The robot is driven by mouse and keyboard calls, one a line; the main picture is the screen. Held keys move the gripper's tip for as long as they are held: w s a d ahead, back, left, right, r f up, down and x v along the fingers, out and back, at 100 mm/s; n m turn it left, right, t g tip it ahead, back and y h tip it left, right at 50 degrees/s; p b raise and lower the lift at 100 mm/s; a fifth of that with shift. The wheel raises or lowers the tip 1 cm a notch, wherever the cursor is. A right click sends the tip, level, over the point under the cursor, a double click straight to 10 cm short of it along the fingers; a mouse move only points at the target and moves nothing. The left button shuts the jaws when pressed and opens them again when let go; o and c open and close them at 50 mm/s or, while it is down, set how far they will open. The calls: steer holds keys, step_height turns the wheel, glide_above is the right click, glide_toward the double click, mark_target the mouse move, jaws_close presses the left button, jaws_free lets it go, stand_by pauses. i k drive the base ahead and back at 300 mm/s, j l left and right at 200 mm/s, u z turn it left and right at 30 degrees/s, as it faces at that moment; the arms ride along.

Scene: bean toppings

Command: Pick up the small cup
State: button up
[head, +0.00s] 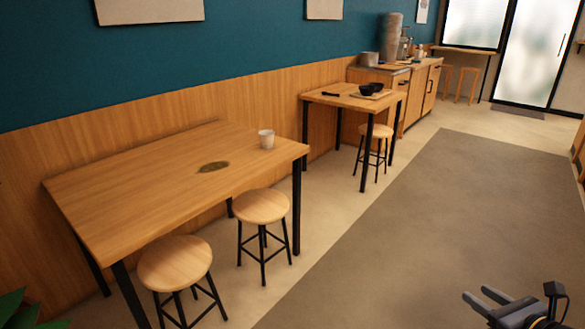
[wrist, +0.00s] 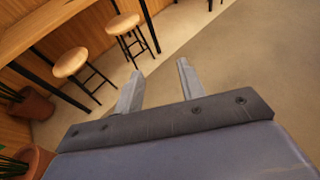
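A small white cup (head: 266,139) stands upright on the near wooden table (head: 150,180), close to its far right corner. My gripper (head: 482,299) is at the bottom right of the head view, over the floor and well away from the table. In the wrist view my gripper (wrist: 158,80) has its two fingers apart with nothing between them. The cup does not show in the wrist view.
Two round stools (head: 262,206) (head: 175,263) stand along the table's near side. A dark oval patch (head: 213,167) lies on the tabletop. A second table (head: 345,97) holds dark bowls (head: 370,88) farther back. The grey floor strip (head: 420,220) is clear.

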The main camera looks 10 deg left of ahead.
mark_target(266, 136)
steer(key=i+j+u, duration=0.1)
steer(key=i+u, duration=0.8)
steer(key=u, duration=0.2)
steer(key=i+l, duration=0.3)
steer(key=i, duration=0.3)
steer(key=i+l+u, duration=0.15)
steer(key=i, duration=0.4)
steer(key=i+l, duration=0.45)
steer(key=i+u, duration=0.05)
steer(key=i, duration=0.1)
